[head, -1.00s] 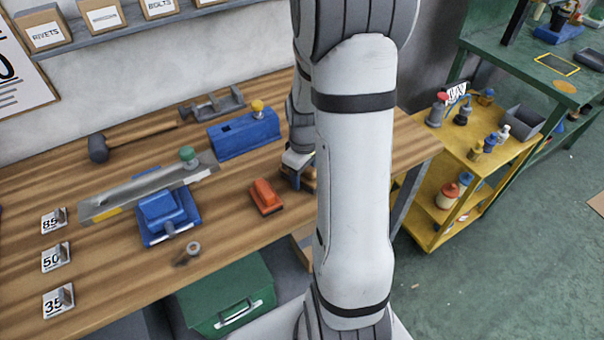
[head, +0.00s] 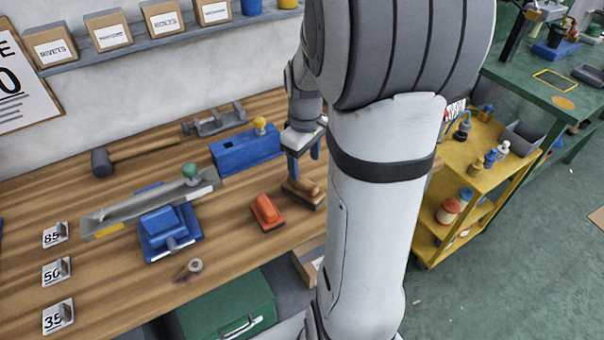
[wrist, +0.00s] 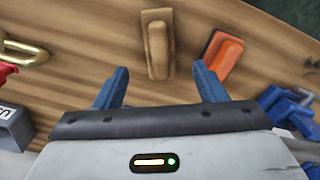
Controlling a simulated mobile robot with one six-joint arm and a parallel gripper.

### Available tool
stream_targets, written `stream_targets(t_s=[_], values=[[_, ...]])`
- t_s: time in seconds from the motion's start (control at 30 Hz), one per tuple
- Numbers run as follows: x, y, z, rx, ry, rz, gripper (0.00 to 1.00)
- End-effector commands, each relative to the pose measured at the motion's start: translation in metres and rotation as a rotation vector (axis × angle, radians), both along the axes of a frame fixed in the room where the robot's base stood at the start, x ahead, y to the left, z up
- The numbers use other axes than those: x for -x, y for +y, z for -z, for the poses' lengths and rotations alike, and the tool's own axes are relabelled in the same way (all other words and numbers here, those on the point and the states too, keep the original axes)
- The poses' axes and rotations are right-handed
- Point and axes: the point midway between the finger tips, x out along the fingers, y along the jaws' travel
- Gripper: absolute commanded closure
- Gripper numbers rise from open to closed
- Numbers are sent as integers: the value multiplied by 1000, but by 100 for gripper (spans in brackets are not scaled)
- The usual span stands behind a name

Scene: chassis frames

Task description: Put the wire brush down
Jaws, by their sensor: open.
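The wire brush (head: 303,192) lies on the wooden bench, with a tan wooden back and a dark underside. It is just right of an orange-red brush-like block (head: 266,212). In the wrist view the wire brush (wrist: 157,46) lies beyond my fingertips, apart from them, and the orange block (wrist: 222,56) is to its right. My gripper (head: 304,155) is above the bench behind the wire brush in the head view. Its blue fingers are spread and empty, as the wrist view (wrist: 158,75) shows. My arm hides part of the bench's right end.
A blue block with a yellow knob (head: 246,150) stands behind, close to my gripper. A blue clamp-like tool (head: 168,230), a long grey level-like bar (head: 140,208) and a mallet (head: 104,162) lie to the left. A yellow cart (head: 470,175) stands right of the bench.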

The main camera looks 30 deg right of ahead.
Motion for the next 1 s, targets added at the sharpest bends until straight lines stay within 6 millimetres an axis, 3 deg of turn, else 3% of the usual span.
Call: stream_targets(t_s=[0.13, 0.27, 0.4, 0.6, 0.8, 1.0], values=[[3, 5, -13, 3, -9, 10, 35], [18, 30, -31, 12, -48, 68, 35], [50, 68, -54, 11, -118, 182, 35], [96, 107, -69, -20, -203, 336, 35], [119, 128, -71, -47, -238, 412, 35], [121, 129, -70, -48, -239, 424, 35]])
